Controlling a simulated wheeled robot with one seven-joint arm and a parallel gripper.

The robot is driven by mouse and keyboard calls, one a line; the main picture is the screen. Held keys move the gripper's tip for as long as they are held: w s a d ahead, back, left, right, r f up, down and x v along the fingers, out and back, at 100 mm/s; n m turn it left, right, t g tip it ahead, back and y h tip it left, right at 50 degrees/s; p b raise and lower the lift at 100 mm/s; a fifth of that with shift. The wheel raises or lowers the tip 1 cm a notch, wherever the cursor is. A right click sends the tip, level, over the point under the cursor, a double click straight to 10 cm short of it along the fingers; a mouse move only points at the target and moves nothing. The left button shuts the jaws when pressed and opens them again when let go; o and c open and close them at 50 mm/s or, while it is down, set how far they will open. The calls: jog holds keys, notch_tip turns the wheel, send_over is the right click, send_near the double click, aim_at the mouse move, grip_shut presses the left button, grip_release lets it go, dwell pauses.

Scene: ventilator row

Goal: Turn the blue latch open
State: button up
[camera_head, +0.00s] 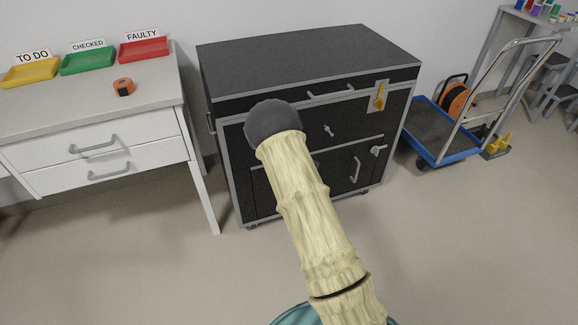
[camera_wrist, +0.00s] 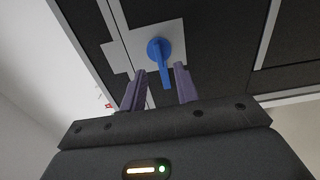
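The blue latch (camera_wrist: 158,50) shows in the wrist view as a round hub with a short handle. It is mounted on a pale plate (camera_wrist: 176,36) on the dark cabinet front, and its handle points down in the picture. My gripper (camera_wrist: 159,69) is open, with one finger on each side of the handle in the picture. No contact shows, and I cannot tell how far the fingertips are from the plate. In the head view my arm covers part of the black cabinet (camera_head: 310,50), and neither the blue latch nor my fingers show.
The cabinet front also bears a yellow latch (camera_head: 379,97), a pale latch (camera_head: 378,150) and bar handles. A white workbench (camera_head: 150,90) with trays stands at left. A blue trolley (camera_head: 440,140) stands at right. The floor in front is clear.

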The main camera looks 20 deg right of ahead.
jog(key=s+d+p, duration=0.1)
jog(key=s, duration=1.1)
jog(key=shift+s, duration=0.2)
jog(key=shift+d+r, duration=0.1)
jog(key=s+a+r+m+g+h, duration=0.1)
jog(key=s+r+m+g, duration=0.2)
jog(key=s+m+g, duration=0.3)
jog(key=s+r+m+g+p, duration=0.1)
jog(key=s+r+m+g, duration=0.25)
jog(key=s+m, duration=0.45)
jog(key=s+a+r+m+g+h, duration=0.1)
jog(key=s+r+m+g, duration=0.2)
jog(key=s+m+g, duration=0.4)
notch_tip(320, 180, up, 31)
jog(key=s+n+t+p, duration=0.1)
jog(key=p, duration=3)
jog(key=shift+n, duration=0.4)
